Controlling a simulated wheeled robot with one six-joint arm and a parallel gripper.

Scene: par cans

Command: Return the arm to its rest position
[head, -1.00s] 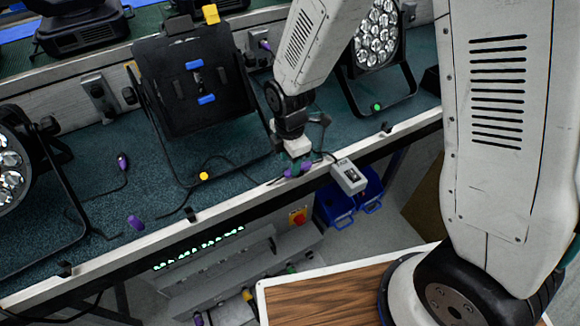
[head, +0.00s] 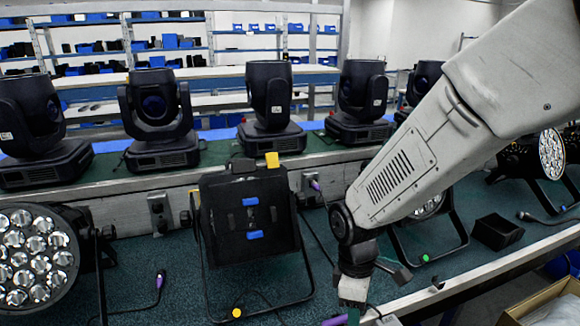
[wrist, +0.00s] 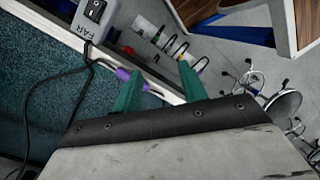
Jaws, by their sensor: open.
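My gripper (wrist: 160,82) is open, with two green fingers apart in the wrist view. Nothing is clearly held between them. In the head view its wrist reaches down to the bench's front edge, and the fingertips are cut off by the bottom of the picture. A purple cable plug (wrist: 122,74) shows beside and behind the left finger; I cannot tell whether they touch. A grey switch box marked FAR (wrist: 95,14) hangs at the bench edge in the wrist view, on a black cable.
A black square-backed par can (head: 250,215) stands left of my arm. A round lamp with many lenses (head: 38,255) is at far left. Moving-head lights (head: 158,115) line the rear ledge, with shelves (head: 230,45) behind. A cardboard box (head: 545,305) is at lower right.

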